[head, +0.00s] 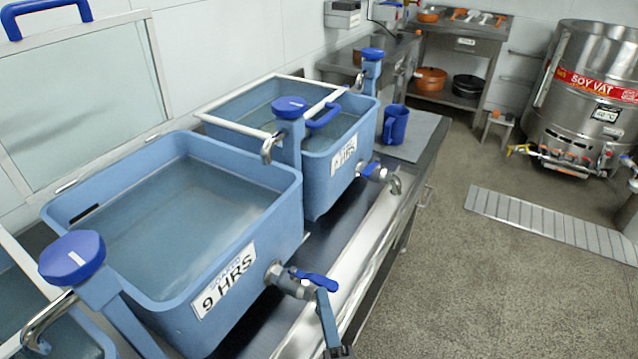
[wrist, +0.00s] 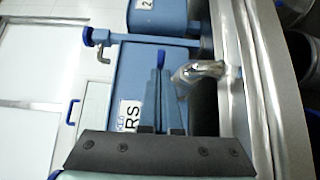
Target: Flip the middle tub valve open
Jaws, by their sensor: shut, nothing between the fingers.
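The middle tub (head: 215,325) is blue, filled with liquid and labelled "9 HRS". Its metal valve (head: 285,281) sticks out low on the front wall, with a blue lever (head: 318,281) on top pointing right. The valve's metal body also shows in the wrist view (wrist: 198,70), with the lever's blue end (wrist: 161,58) at my fingertips. My gripper (head: 322,292) is shut and empty, its tips right by the lever's outer end; I cannot tell whether they touch. In the wrist view its two fingers (wrist: 160,75) lie together before the tub wall. The valve's outlet is partly hidden by my gripper.
A farther blue tub (head: 320,190) with its own valve (head: 372,172) and a nearer tub (head: 45,290) flank it. A blue-capped post (head: 290,140) with a spout stands between tubs. A blue mug (head: 396,124) stands on the bench.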

